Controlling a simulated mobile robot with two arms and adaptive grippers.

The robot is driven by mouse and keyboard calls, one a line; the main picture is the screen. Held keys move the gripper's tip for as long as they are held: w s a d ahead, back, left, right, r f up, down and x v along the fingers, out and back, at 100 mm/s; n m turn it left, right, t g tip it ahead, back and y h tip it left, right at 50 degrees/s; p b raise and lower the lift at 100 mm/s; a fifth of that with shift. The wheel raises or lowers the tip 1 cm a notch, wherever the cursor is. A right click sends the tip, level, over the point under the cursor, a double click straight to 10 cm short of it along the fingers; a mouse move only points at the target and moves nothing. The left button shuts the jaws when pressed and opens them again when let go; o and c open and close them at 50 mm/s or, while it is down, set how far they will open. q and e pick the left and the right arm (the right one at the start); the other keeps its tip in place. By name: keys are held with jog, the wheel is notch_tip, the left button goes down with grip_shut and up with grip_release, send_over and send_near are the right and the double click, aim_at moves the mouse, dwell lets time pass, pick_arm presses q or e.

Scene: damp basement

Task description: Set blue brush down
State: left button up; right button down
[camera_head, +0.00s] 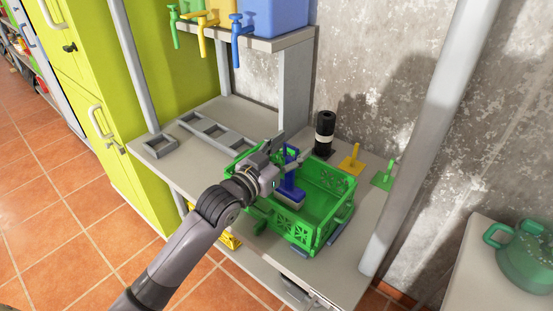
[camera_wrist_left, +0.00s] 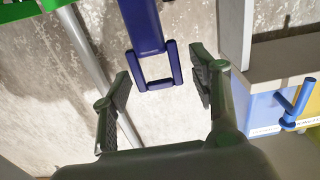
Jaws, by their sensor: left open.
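The blue brush (camera_head: 291,188) stands roughly upright in the green crate (camera_head: 322,222), its pale head low and its handle up. In the left wrist view its blue handle (camera_wrist_left: 140,24) comes down from the top, and its loop end lies between my fingertips. My left gripper (camera_head: 279,160) is at the upper end of the brush, over the crate's left side. In the wrist view my left gripper (camera_wrist_left: 164,82) is open, with a gap on both sides of the loop. My arm hides part of the crate. My right gripper is not in view.
A black cylinder (camera_head: 324,135), a yellow stand (camera_head: 351,160) and a green stand (camera_head: 383,177) are behind the crate. Grey frames (camera_head: 212,130) lie left. A grey post (camera_head: 425,140) rises at right. A shelf (camera_head: 262,41) with taps is above. A green pot (camera_head: 526,255) is far right.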

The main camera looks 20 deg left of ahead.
pick_arm(q)
jog(key=b+v, duration=0.1)
jog(key=v, duration=1)
jog(key=shift+s, duration=0.35)
jog(key=shift+a, duration=0.1)
